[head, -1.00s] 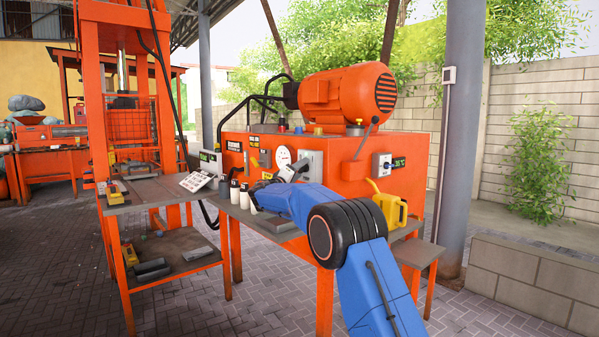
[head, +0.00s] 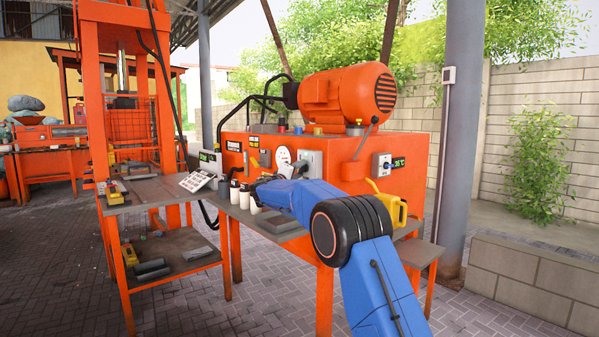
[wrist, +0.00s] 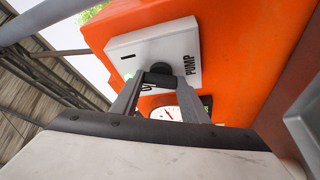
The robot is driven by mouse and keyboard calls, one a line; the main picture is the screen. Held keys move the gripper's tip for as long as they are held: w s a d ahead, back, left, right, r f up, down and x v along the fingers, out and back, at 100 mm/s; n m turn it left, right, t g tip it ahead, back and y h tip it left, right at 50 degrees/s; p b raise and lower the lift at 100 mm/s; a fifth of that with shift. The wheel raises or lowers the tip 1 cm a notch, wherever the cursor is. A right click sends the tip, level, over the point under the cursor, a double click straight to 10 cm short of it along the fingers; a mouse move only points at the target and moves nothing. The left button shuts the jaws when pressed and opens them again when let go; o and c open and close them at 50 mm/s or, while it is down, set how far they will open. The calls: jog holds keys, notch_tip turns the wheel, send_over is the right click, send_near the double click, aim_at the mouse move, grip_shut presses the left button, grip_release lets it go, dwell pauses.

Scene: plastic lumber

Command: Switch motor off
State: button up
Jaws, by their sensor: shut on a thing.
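A pale switch plate (wrist: 160,42) marked PUMP fills the upper middle of the wrist view. It has a dark round knob (wrist: 160,70) in its middle, a bar mark to the left and partly covered lettering below. My gripper (wrist: 163,79) is shut on the knob, one finger at each side. The knob's pointing direction is hidden. In the head view the grey plate (head: 314,160) is on the front of the orange cabinet (head: 345,150). My wrist and arm partly cover that area. The orange motor (head: 345,93) stands on the cabinet.
A white dial gauge (head: 283,155) sits left of the plate, close to my gripper. Bottles (head: 245,196) stand on the bench below. A lever (head: 364,140), another switch plate (head: 381,166) and a yellow can (head: 390,206) are to the right.

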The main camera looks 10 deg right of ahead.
jog(key=n, duration=0.3)
jog(key=n+g+y, duration=0.1)
jog(key=n, duration=0.2)
jog(key=shift+r+g+y, duration=0.1)
jog(key=shift+g+y, duration=0.2)
jog(key=n+g, duration=0.1)
jog(key=n, duration=0.1)
jog(key=n+g, duration=0.1)
jog(key=n, duration=0.1)
jog(key=shift+a+n+y, duration=0.1)
jog(key=shift+n+y, duration=0.2)
jog(key=shift+r, duration=0.1)
jog(key=o, duration=1.1)
jog(key=shift+c, duration=0.2)
jog(key=v, duration=1.7)
jog(key=shift+a+r, duration=0.15)
jog(key=shift+r, duration=0.05)
jog(key=shift+s, duration=0.1)
